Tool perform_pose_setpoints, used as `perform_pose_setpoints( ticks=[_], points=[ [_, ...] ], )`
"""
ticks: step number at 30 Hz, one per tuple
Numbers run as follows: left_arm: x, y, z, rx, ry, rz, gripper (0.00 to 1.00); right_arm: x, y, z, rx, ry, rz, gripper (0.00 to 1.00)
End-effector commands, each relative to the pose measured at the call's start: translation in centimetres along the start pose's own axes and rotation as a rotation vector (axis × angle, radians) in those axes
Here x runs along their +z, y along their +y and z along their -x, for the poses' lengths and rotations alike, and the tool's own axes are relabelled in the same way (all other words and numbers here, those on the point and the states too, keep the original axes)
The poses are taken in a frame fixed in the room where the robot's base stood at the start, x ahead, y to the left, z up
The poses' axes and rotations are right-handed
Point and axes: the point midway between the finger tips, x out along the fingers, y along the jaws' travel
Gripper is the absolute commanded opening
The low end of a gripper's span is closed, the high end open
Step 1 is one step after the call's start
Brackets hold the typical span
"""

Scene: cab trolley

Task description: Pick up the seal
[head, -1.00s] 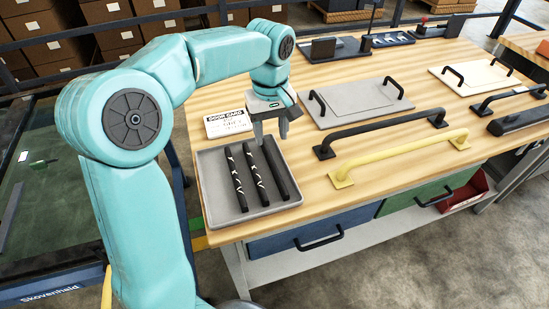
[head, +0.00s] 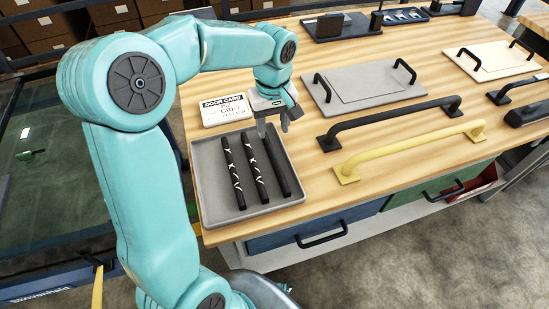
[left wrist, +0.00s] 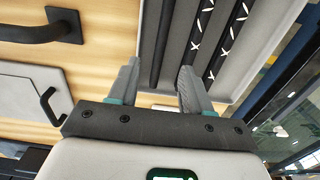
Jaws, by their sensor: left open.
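Three dark strips that look like seals lie side by side in a grey tray (head: 213,216). The left strip (head: 234,176) and the middle strip (head: 255,172) carry white marks; the right strip (head: 278,166) is plain black. My left gripper (head: 273,128) is open and empty, pointing down over the tray's far end, near the far end of the plain strip. In the left wrist view, the plain strip (left wrist: 155,42) shows between the spread fingers (left wrist: 160,75), apart from them. The marked strips (left wrist: 194,42) are to its right. My right gripper is not in view.
A white door card (head: 226,109) lies behind the tray. A black handle bar (head: 392,122) and a yellow one (head: 410,148) lie to the right on the wooden bench top. A grey panel with two handles (head: 357,90) is behind them.

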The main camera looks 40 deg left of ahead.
Motion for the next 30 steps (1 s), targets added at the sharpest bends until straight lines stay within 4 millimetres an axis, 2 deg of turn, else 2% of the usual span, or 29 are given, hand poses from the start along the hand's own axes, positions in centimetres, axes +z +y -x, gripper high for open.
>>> perform_pose_setpoints(
  ticks=[1,3,11,18,21,27,28,30],
  points=[
    [0.1,-0.1,-1.2,-0.003,-0.003,0.001,0.49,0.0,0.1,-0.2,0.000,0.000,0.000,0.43],
    [0.1,0.0,-2.4,-0.002,-0.003,0.001,0.49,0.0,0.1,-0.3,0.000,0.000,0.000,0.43],
    [0.0,0.1,-4.6,-0.001,-0.002,0.001,0.49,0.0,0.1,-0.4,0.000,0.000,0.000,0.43],
    [0.1,0.0,-8.4,-0.002,-0.002,0.001,0.49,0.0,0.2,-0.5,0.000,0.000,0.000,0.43],
    [0.1,0.0,-9.0,0.000,0.000,0.002,0.49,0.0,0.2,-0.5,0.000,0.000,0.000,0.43],
    [0.1,0.0,-9.1,0.001,0.000,0.002,0.49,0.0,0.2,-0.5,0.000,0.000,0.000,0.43],
    [0.1,0.0,-9.1,0.001,0.000,0.002,0.46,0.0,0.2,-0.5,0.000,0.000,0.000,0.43],
    [0.1,0.0,-9.1,0.001,0.000,0.001,0.23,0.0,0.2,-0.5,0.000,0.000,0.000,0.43]
  ],
)
